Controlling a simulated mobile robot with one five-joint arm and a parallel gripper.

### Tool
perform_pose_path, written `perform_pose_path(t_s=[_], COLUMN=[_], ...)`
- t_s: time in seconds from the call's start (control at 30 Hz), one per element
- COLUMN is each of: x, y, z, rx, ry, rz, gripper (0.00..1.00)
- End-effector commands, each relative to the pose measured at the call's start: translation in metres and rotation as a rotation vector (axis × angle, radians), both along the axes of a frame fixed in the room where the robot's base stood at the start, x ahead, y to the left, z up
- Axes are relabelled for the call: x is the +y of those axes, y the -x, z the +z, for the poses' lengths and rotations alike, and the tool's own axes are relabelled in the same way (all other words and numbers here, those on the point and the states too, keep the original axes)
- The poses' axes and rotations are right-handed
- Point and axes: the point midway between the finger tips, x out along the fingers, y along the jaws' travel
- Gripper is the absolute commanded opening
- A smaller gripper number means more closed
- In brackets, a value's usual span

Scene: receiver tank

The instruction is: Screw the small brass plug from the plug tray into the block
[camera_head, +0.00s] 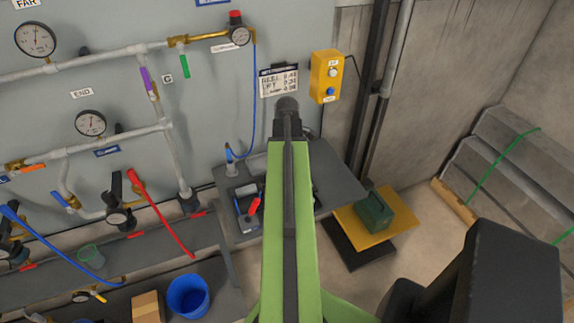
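My green arm reaches up the middle of the head view over a grey bench (338,190). Its dark end, my gripper (287,104), shows only from behind, with no fingers to be seen. Dark fittings (246,192) with a red-handled part (254,206) sit on the bench just left of my arm. I cannot tell whether the block is among them. I cannot make out the small brass plug or the plug tray. My arm hides part of the bench top.
A pipe wall with gauges (36,39) and valves is at left. A yellow button box (326,77) is on the wall. A green case (374,212) stands on a yellow top (348,222) right of the bench. A blue bucket (188,296) is at lower left, stairs (500,165) at right.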

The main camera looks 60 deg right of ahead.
Motion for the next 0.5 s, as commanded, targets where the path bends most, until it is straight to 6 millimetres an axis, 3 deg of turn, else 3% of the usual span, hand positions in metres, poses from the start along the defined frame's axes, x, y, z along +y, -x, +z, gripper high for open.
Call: perform_pose_path(t_s=[0.03, 0.13, 0.33, 0.37, 0.5], x=[-0.0002, -0.0002, -0.0003, -0.0004, -0.0003], y=[0.0007, 0.0007, 0.0006, 0.0006, 0.0004], z=[0.0001, 0.0002, 0.0004, 0.0004, 0.0004], rx=[0.001, 0.001, 0.001, 0.001, 0.001], ry=[0.001, 0.001, 0.002, 0.002, 0.002], rz=[-0.136, -0.333, -0.365, -0.365, -0.363], gripper=[0.0, 0.0, 0.0, 0.22, 0.4])
